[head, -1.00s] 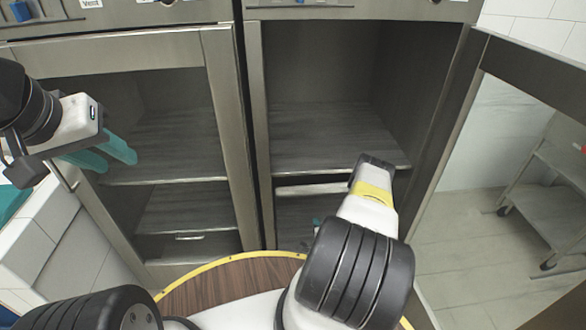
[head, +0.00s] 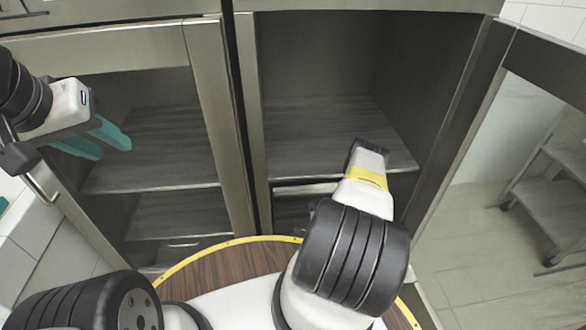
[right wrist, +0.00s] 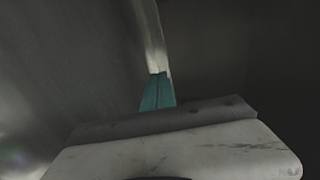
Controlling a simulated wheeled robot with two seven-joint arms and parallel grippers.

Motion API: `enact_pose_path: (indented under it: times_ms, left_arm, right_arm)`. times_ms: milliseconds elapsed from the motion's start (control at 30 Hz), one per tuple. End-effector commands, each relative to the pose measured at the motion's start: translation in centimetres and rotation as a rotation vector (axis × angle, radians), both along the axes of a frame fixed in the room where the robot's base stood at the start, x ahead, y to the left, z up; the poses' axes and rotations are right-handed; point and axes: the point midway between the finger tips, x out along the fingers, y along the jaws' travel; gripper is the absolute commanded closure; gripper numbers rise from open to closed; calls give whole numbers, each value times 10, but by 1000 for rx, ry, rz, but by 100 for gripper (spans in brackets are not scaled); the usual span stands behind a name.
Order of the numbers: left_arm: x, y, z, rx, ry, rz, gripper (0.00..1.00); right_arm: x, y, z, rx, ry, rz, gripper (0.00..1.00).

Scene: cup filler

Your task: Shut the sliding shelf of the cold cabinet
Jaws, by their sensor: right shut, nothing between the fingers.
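The cold cabinet (head: 248,115) stands in front of me. Its right compartment is open, with its glazed door (head: 505,75) swung out to the right. A grey shelf (head: 320,130) spans this compartment, and a pale front bar (head: 303,189) shows below it, partly behind my right arm. I cannot tell how far either is pulled out. My right gripper (right wrist: 158,92) is shut and empty; in the right wrist view its teal fingertips are at the end of a pale strip (right wrist: 156,40), contact unclear. My left gripper (head: 92,142) is open and empty before the left glass door.
The left compartment's framed glass door (head: 212,110) is closed, with shelves behind it. A metal rack (head: 560,170) stands beyond the open door at right. Tiled wall (head: 50,225) is at lower left. The floor (head: 480,240) at right looks clear.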

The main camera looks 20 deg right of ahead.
Motion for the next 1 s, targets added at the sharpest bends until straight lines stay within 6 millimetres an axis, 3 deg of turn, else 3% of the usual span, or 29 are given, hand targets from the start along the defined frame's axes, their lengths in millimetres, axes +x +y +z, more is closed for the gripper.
enact_pose_path:
  times_ms: [400,600,800,1000]
  left_arm:
    - [0,0,0,0,0,0,64]
    - [0,0,0,0,0,0,64]
    - [0,0,0,0,0,0,64]
    - [0,0,0,0,0,0,64]
  right_arm:
    - [77,-18,-25,-2,-2,2,100]
    - [108,-26,-27,0,-1,0,100]
    - [122,-29,-27,-1,0,0,100]
    - [124,-30,-27,0,1,0,100]
